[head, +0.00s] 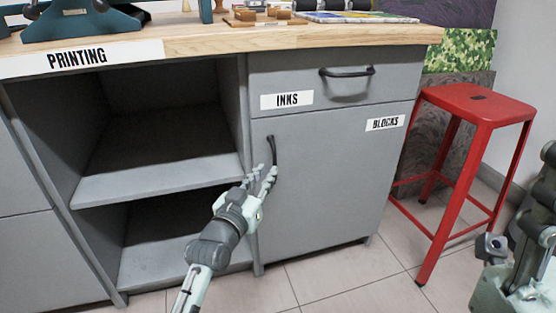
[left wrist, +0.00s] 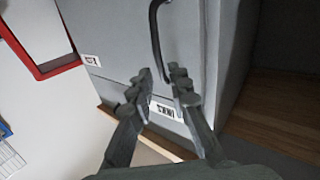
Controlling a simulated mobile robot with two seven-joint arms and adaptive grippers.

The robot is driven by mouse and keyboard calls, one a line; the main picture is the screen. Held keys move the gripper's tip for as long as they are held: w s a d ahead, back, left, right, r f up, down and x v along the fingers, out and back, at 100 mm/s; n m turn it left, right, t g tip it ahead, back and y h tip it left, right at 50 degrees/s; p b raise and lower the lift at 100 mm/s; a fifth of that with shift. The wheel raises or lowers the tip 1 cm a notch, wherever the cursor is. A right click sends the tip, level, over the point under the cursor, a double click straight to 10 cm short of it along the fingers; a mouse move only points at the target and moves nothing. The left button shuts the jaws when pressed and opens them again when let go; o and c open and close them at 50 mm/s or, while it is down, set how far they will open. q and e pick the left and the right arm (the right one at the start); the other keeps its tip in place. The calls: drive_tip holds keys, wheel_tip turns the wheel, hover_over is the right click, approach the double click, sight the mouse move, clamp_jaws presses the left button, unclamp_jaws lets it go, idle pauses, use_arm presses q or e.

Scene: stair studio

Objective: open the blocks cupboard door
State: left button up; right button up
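The blocks cupboard door (head: 325,190) is a flat grey door under the INKS drawer, with a white BLOCKS label (head: 385,123) at its upper right. It is shut. Its dark curved handle (head: 273,150) stands upright near the door's left edge. My left gripper (head: 264,178) is in front of the handle's lower part. In the left wrist view the fingers (left wrist: 162,80) are apart, with the handle (left wrist: 157,35) running into the space between the fingertips. I see no grip on it, and contact cannot be told. My right arm's parts show at the right edge; its finger state is unclear.
The INKS drawer (head: 335,80) above is shut. Open shelves (head: 155,180) lie left of the door. A red stool (head: 465,125) stands to the right, close to the cupboard. The tiled floor (head: 350,280) before the door is clear.

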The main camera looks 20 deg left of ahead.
sight(274, 162)
use_arm(q)
drive_tip(key=shift+w+d+b, duration=0.15)
drive_tip(key=shift+w+b, duration=0.2)
drive_tip(key=shift+w, duration=1.2)
drive_tip(key=shift+w+d+b, duration=0.1)
drive_tip(key=shift+w+b, duration=0.2)
drive_tip(key=shift+w, duration=1.2)
clamp_jaws()
